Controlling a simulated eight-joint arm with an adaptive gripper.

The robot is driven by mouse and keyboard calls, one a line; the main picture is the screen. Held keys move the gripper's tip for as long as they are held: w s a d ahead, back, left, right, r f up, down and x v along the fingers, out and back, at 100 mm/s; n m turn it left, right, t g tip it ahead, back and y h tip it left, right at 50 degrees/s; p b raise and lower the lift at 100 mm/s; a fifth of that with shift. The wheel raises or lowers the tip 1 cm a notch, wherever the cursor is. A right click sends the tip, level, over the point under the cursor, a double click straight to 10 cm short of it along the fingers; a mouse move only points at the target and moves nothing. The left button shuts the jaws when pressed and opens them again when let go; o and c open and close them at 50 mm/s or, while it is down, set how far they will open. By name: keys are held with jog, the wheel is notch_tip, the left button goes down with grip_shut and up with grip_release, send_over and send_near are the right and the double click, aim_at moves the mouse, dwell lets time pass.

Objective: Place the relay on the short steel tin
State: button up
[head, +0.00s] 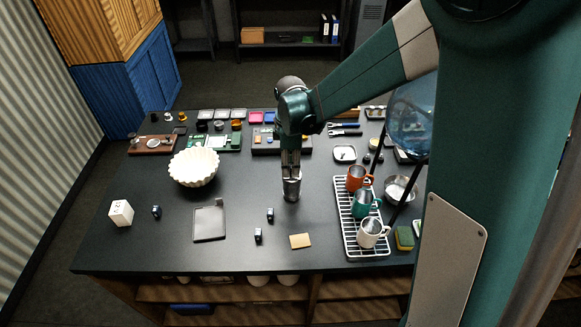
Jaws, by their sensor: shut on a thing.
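My gripper (291,172) points straight down over the middle of the table, with its fingers shut. The short steel tin (292,190) stands upright directly below the fingertips. The relay appears to be between the fingers at the tin's top, but it is too small and covered to make out. I cannot tell whether it touches the tin.
Small black-and-white parts (270,215) lie in front, near a dark tray (209,222) and a tan pad (301,241). A rack (350,240) with mugs stands right, a white fluted bowl (194,167) left. Boards and small trays line the back.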

jog(key=shift+f, duration=0.2)
jog(key=o, duration=0.8)
jog(key=shift+r, duration=0.2)
notch_tip(320, 180, up, 12)
jog(key=shift+r, duration=0.1)
dwell(0.4)
dwell(0.6)
